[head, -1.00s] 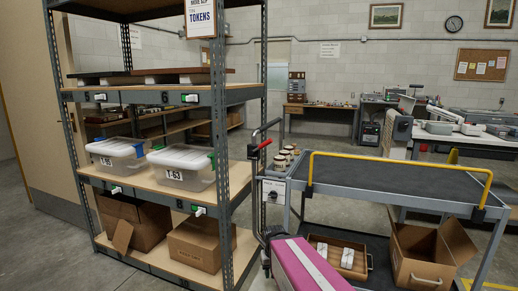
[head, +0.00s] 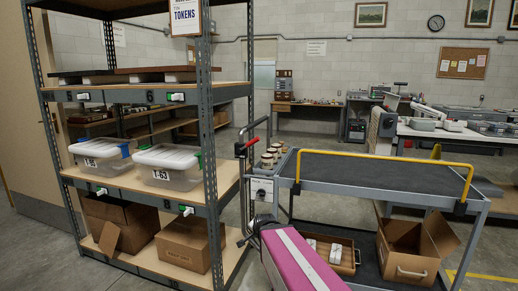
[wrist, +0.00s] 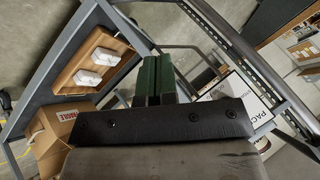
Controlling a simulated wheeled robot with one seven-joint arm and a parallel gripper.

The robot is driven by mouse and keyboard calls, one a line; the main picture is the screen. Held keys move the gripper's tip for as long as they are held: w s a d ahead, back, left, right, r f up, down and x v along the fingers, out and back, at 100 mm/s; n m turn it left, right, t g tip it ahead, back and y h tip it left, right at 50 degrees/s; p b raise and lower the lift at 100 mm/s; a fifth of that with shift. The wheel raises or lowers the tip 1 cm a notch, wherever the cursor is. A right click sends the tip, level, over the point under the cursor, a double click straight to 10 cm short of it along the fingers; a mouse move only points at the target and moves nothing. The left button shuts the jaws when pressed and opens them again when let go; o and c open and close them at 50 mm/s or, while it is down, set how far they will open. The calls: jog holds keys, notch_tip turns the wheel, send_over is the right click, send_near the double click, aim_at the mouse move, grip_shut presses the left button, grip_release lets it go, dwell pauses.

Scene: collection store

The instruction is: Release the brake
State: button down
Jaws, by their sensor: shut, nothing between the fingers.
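The grey cart (head: 300,187) stands to the right of the shelving in the head view. At its left end is a dark upright handle with a red-gripped lever (head: 250,143), apparently the brake lever. A small white sign (head: 262,189) hangs below it. My gripper (wrist: 155,64) shows in the wrist view as green fingers, shut and empty, in front of the cart's frame. A white lettered sign (wrist: 242,93) lies to its right there. I cannot see the lever clearly in the wrist view.
Shelving (head: 215,140) with lidded bins stands close on the left. The cart's lower deck holds a wooden tray (head: 345,262) and an open cardboard box (head: 405,262). Several jars (head: 268,160) stand at the cart's left end. A yellow rail (head: 390,158) spans its top.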

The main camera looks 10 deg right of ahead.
aim_at(249, 145)
jog(key=w+d+r+m+t+h, duration=0.2)
jog(key=r+m+t, duration=0.5)
jog(key=r+m, duration=0.3)
jog(key=w+d+r+m+t+h, duration=0.2)
jog(key=r+m+t, duration=0.5)
jog(key=r, duration=0.9)
jog(key=w+m, duration=0.1)
jog(key=m, duration=0.1)
jog(key=shift+d+m+t, duration=0.2)
jog(key=shift+m+t, duration=0.1)
jog(key=shift+m, duration=0.1)
jog(key=a+r+x, duration=0.1)
jog(key=r+x, duration=0.1)
jog(key=x, duration=1.1)
jog(key=shift+s+a, duration=0.4)
jog(key=shift+a, duration=0.1)
